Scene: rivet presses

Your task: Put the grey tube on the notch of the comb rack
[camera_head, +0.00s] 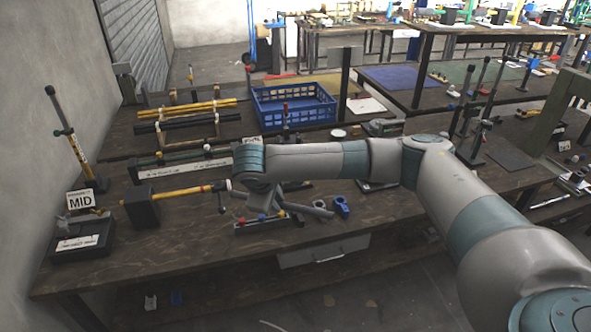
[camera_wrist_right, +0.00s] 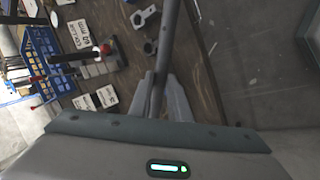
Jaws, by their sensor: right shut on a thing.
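The grey tube (camera_wrist_right: 168,40) is long and plain. In the right wrist view it runs from between my fingers up to the top edge. My right gripper (camera_wrist_right: 164,98) is shut on it. In the head view, my right gripper (camera_head: 272,199) hangs low over the front part of the bench, and the tube (camera_head: 305,209) shows only in part beside it. What looks like the comb rack (camera_head: 217,124) stands at the back left, with wooden uprights carrying yellow and black tubes. The gripper is in front and to the right of it. My left gripper is not in view.
A blue crate (camera_head: 292,114) stands behind. A black block with a yellow rod (camera_head: 182,193) lies at the front left, near the MID sign (camera_head: 80,199). A blue clamp ring (camera_head: 341,206) and a small rack with coloured balls (camera_head: 262,222) are close to my gripper.

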